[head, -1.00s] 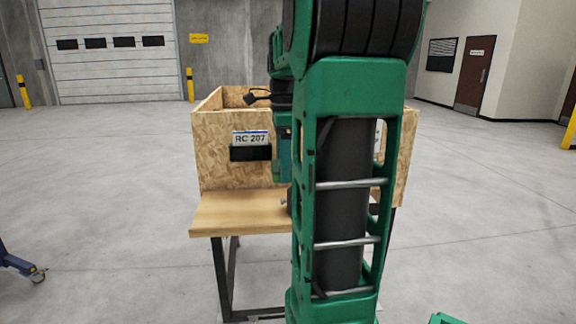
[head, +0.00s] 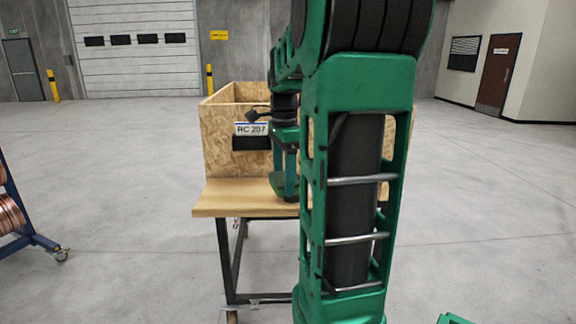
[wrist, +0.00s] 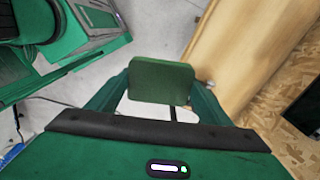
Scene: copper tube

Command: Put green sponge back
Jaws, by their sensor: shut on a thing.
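The green sponge (wrist: 160,80) is a rounded rectangular block in the wrist view. It sits between the two fingers of my gripper (wrist: 160,97), which is shut on it. In the head view my gripper (head: 287,176) points down in front of the wooden box, over the tabletop. A green edge of the sponge (head: 278,183) shows at the fingertips. In the wrist view the sponge is over the grey floor, just beside the table edge. I cannot tell how high it is above the tabletop.
The wooden tabletop (head: 230,204) carries an open chipboard box (head: 225,165) with a label (head: 251,129) and a black holder (head: 250,143). My own arm hides the right part of both. A blue cart (head: 40,240) with copper coils (head: 9,215) stands left. The floor around is clear.

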